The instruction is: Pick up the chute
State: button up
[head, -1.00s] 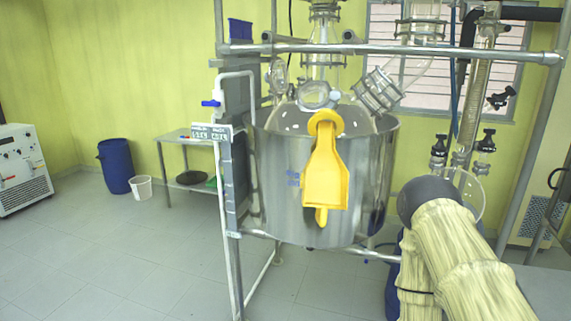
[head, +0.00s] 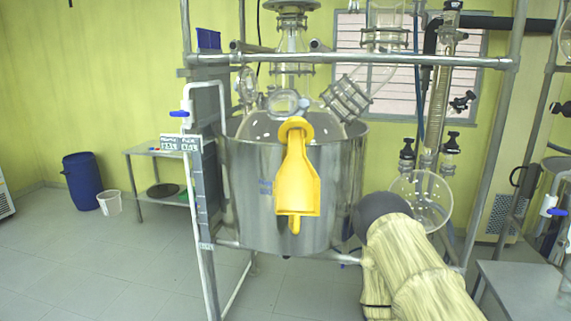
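The yellow chute (head: 297,186) is in the middle of the head view. It is upright in front of the steel reactor vessel (head: 252,200), with its round collar near the vessel's rim and its scoop-like body and short lower stub hanging down. I cannot tell what holds it there. My arm, in a pale yellow cover with a dark rounded joint, fills the lower right, to the right of the chute and apart from it in the picture. My gripper is not visible.
A metal pipe frame (head: 350,59) surrounds the vessel, with glassware above and a round flask (head: 421,203) at right. A grey table (head: 515,285) is at lower right. A blue barrel (head: 83,182) and white bucket (head: 110,203) stand at left.

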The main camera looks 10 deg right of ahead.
aim_at(296, 184)
jog(key=k, duration=1.25)
jog(key=u, duration=0.85)
jog(key=i, duration=1.45)
jog(key=z, duration=0.9)
